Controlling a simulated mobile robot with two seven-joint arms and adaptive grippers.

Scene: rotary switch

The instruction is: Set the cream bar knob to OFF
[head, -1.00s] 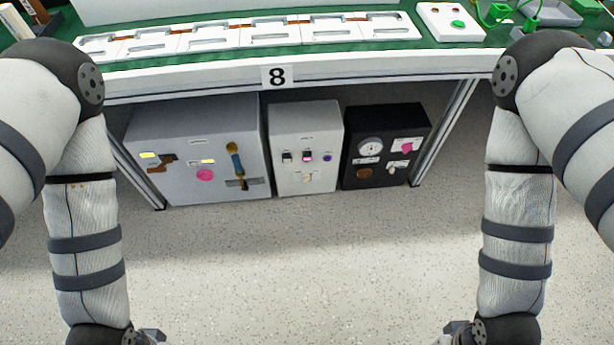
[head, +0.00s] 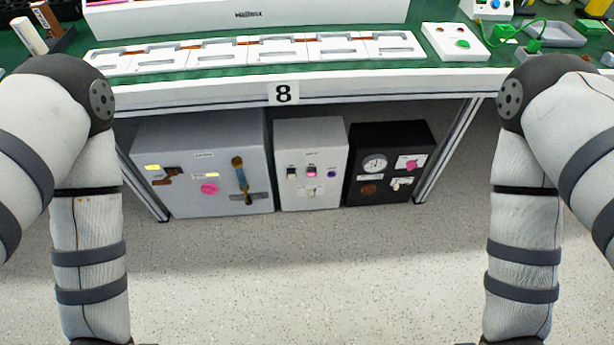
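Two small pale knobs show in the head view, both on boxes under the table. One cream knob (head: 311,192) is low on the front of the white box (head: 296,143). Another pale knob (head: 396,185) is at the lower right of the black box (head: 362,142). Both are too small for me to read their pointing direction or any labels. My arms hang down at the left and right of the picture, and both grippers are out of view below the bottom edge.
A grey box (head: 222,150) with a pink knob (head: 209,188) and a blue-and-yellow handle (head: 239,175) stands left of the white box. The table edge (head: 200,98), marked 8, overhangs the boxes. Table legs (head: 448,150) flank them. The floor (head: 300,270) in front is clear.

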